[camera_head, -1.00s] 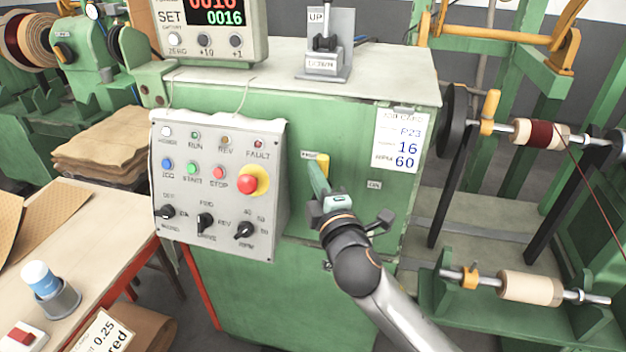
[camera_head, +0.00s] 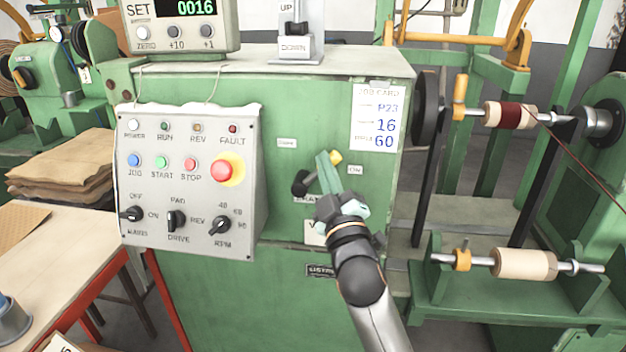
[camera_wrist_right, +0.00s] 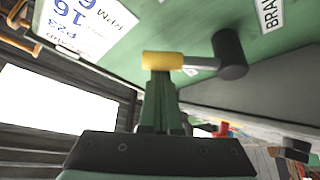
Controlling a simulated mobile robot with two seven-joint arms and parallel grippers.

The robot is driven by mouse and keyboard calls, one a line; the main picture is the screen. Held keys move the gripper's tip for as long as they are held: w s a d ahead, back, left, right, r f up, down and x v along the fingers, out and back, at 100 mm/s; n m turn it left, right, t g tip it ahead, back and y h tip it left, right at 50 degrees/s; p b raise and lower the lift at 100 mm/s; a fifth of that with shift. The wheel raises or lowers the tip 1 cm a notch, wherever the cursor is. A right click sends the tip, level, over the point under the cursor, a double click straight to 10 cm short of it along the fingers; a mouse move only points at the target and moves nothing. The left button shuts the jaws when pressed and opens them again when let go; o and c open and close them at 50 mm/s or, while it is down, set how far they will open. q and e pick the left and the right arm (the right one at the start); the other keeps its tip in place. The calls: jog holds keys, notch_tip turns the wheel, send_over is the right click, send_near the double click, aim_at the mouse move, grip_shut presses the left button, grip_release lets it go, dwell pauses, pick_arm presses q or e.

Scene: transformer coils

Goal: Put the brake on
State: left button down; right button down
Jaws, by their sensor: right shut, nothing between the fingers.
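The brake lever has a yellow grip (camera_head: 335,157) and a black hub (camera_head: 301,183) on the green cabinet front. It tilts up and right, its grip close to the ON label (camera_head: 356,170). My right gripper (camera_head: 322,158) is shut and empty, its fingertips against or very near the left side of the grip. In the right wrist view the grip (camera_wrist_right: 163,61) lies across the shut fingertips (camera_wrist_right: 160,76), with the hub (camera_wrist_right: 229,55) to its right; whether they touch is hard to tell. My left gripper is not in view.
The control panel (camera_head: 190,240) with a red stop button (camera_head: 222,170) is left of the lever. A job card (camera_head: 376,118) is above right. The winding shaft with a dark red coil (camera_head: 509,116) stands at the right.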

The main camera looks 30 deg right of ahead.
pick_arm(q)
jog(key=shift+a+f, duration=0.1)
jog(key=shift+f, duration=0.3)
pick_arm(e)
jog(key=shift+s+d+f, duration=0.4)
jog(key=shift+d+f, duration=0.2)
jog(key=shift+f, duration=0.1)
jog(key=shift+d+f, duration=0.1)
jog(key=shift+f, duration=0.05)
pick_arm(q)
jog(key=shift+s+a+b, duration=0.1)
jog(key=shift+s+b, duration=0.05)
jog(key=shift+b, duration=0.15)
pick_arm(e)
jog(key=shift+s+f, duration=0.1)
jog(key=shift+s, duration=0.05)
